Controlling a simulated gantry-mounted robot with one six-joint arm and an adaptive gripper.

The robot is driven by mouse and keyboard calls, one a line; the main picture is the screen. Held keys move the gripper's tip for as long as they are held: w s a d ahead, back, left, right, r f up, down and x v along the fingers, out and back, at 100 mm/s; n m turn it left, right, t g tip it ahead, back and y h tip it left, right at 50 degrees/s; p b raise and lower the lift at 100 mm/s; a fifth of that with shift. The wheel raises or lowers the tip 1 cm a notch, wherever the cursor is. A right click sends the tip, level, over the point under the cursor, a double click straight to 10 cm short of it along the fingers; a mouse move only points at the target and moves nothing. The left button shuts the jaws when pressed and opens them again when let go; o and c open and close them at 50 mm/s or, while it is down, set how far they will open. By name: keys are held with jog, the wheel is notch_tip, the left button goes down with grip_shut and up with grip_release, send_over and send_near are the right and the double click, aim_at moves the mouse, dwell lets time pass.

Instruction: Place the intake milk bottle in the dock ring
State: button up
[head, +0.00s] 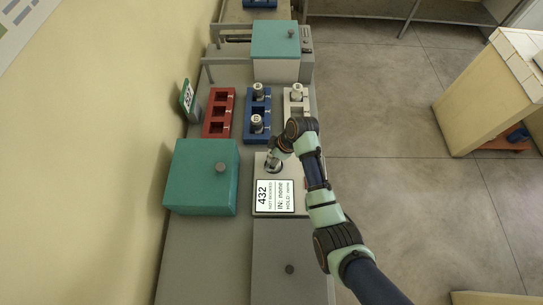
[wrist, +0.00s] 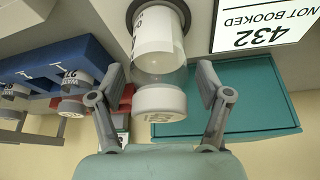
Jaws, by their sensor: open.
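The milk bottle (wrist: 160,58), clear with a white label and white cap, shows in the wrist view with its base at the dark dock ring (wrist: 132,12). Whether it is fully seated is hard to tell. My gripper (wrist: 162,80) is open, with one finger on each side of the bottle near its cap and visible gaps. In the head view my gripper (head: 275,157) is over the ring end of the pale dock unit (head: 295,172) and partly hides the bottle. The dock's screen (head: 275,196) reads 432, NOT BOOKED, IN: none, HOLD: none.
A teal box (head: 201,177) stands left of the dock. Behind are a red rack (head: 214,128) with no bottles, a blue rack (head: 250,132) with two bottles, and a white rack (head: 289,107) with a bottle. Another teal-lidded box (head: 276,50) is at the back.

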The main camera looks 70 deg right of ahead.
jog(key=p+v, duration=0.1)
jog(key=v, duration=1.1)
jog(key=shift+w+r, duration=0.1)
jog(key=w+a+r+t+h, duration=0.2)
jog(key=w+a+r, duration=0.2)
jog(key=w+a, duration=0.7)
jog(key=a+r+t, duration=0.2)
jog(key=a+r, duration=0.3)
jog(key=a, duration=0.4)
jog(key=w+a+r+m+t+y, duration=0.1)
jog(key=a+r, duration=0.4)
jog(key=a, duration=0.5)
jog(key=w+a+r+m+t, duration=0.1)
jog(key=a+r+t, duration=0.2)
jog(key=a, duration=0.6)
notch_tip(320, 180, up, 2)
jog(key=shift+a+r, duration=0.1)
jog(key=shift+a, duration=0.05)
jog(key=shift+w, duration=0.1)
